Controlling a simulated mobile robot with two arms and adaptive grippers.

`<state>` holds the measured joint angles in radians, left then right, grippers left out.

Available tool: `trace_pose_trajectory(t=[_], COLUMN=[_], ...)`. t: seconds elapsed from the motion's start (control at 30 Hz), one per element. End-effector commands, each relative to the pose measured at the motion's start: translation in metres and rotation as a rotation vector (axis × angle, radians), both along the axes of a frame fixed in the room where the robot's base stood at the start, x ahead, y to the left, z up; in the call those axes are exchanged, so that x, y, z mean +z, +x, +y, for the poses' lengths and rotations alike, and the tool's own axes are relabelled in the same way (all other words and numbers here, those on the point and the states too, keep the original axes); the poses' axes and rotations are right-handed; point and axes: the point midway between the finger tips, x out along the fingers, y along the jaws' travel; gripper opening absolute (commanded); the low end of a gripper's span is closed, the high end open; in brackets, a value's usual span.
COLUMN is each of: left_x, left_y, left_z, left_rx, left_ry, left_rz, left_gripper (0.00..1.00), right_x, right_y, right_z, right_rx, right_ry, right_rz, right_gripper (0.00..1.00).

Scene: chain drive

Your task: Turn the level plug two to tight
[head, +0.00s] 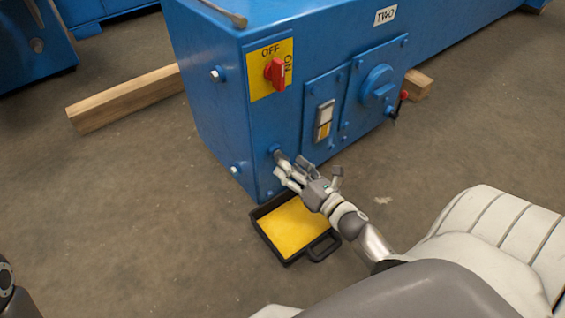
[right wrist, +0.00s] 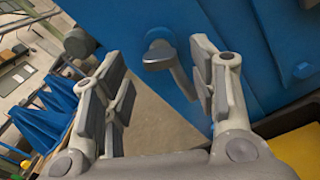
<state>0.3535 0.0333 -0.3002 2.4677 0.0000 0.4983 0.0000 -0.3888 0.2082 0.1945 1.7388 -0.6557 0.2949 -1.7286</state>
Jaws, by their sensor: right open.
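The blue housing marked TWO (head: 384,15) fills the top of the head view. Low on its near face, a grey plug with a bar handle (head: 279,154) sticks out near the bottom corner; it looks like the level plug. In the right wrist view the plug (right wrist: 160,58) shows a round boss with a bar slanting down right. My right gripper (head: 291,172) is open at the plug. In the right wrist view its fingers (right wrist: 158,78) stand apart on either side, with the bar nearer the right finger; I cannot tell whether they touch. My left gripper is out of view.
A black tray with yellow contents (head: 290,228) lies on the floor below my right gripper. A sight glass (head: 324,120), red switch (head: 275,73) and red-handled valve (head: 401,98) are on the housing. A wooden beam (head: 125,98) lies left.

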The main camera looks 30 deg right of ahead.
Motion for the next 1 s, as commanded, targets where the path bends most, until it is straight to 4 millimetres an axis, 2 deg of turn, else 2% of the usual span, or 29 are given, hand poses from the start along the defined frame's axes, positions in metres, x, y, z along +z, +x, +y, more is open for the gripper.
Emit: trace_pose_trajectory(t=[0.1,0.23,0.4,0.63,1.0], left_x=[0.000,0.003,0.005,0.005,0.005], left_y=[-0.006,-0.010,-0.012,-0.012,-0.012], left_z=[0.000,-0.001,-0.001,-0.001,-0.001], left_rx=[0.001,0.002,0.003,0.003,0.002], left_ry=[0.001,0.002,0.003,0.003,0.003], left_rz=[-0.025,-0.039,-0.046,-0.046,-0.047], left_gripper=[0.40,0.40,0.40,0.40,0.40], right_x=[-0.002,-0.001,-0.001,0.000,0.000], right_y=[0.021,0.035,0.042,0.042,0.042], right_z=[0.002,0.003,0.003,0.003,0.003], right_rx=[0.001,0.001,0.000,0.000,0.000], right_ry=[0.000,0.000,0.001,0.001,0.002], right_rz=[-0.002,0.000,0.001,0.001,0.002], right_gripper=[0.54,0.54,0.54,0.54,0.07])
